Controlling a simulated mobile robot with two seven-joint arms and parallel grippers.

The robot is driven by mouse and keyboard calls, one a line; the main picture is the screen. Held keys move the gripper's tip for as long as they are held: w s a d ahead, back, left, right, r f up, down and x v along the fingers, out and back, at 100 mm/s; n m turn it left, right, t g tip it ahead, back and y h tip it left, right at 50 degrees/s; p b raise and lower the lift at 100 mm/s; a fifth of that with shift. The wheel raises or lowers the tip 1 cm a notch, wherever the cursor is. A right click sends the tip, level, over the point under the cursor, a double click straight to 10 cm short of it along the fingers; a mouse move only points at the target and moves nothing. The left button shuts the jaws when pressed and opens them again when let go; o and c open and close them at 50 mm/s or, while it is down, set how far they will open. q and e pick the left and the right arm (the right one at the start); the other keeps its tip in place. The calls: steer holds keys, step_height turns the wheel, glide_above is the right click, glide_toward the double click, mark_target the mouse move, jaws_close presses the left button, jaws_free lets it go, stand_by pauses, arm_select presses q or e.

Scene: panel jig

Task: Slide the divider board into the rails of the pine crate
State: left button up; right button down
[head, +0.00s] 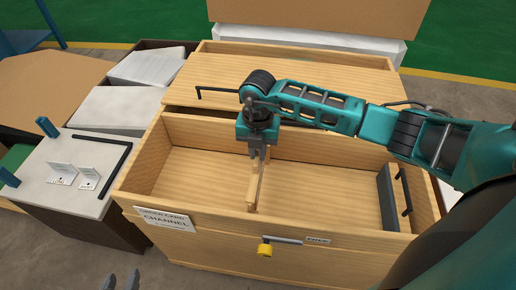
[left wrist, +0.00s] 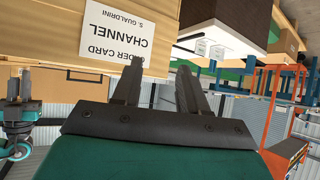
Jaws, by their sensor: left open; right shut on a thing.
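The pine crate (head: 200,222) is a wide, open box in the middle of the head view. The divider board (head: 262,185) shows nearly edge-on as a thin pale wooden strip inside it, near the middle of its length. My right gripper (head: 259,157) is shut on the board's upper part from above. I cannot tell whether the board's edges sit in the rails, which are too small or hidden to make out. My left gripper (head: 122,281) is low at the left, outside the crate's front; in the left wrist view its fingers (left wrist: 158,95) are apart and empty.
A dark panel with a black handle (head: 403,190) stands at the crate's right end. A white-topped cabinet (head: 68,158) stands left, with small cards and a black bar. My right arm crosses above the crate.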

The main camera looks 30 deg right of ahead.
arm_select(q)
steer(key=shift+w+d+f+b, duration=0.15)
steer(key=shift+w+d+b, duration=0.15)
steer(key=shift+b, duration=0.4)
arm_select(e)
steer(key=shift+f, duration=0.95)
arm_select(q)
steer(key=shift+d+f+b, duration=0.15)
steer(key=shift+f+b, duration=0.15)
steer(key=shift+b, duration=0.05)
arm_select(e)
steer(key=shift+f, duration=0.55)
arm_select(q)
steer(key=shift+w+d+b, duration=0.15)
steer(key=shift+d+b, duration=0.1)
steer(key=shift+b, duration=0.2)
arm_select(e)
steer(key=shift+f, duration=0.6)
arm_select(q)
steer(key=shift+w+d+f+h+b, duration=0.2)
steer(key=shift+f+h+b, duration=0.15)
steer(key=shift+b, duration=0.3)
arm_select(e)
steer(key=shift+f, duration=0.9)
arm_select(q)
steer(key=shift+r, duration=0.2)
arm_select(e)
steer(key=c, duration=1.1)
jaws_free()
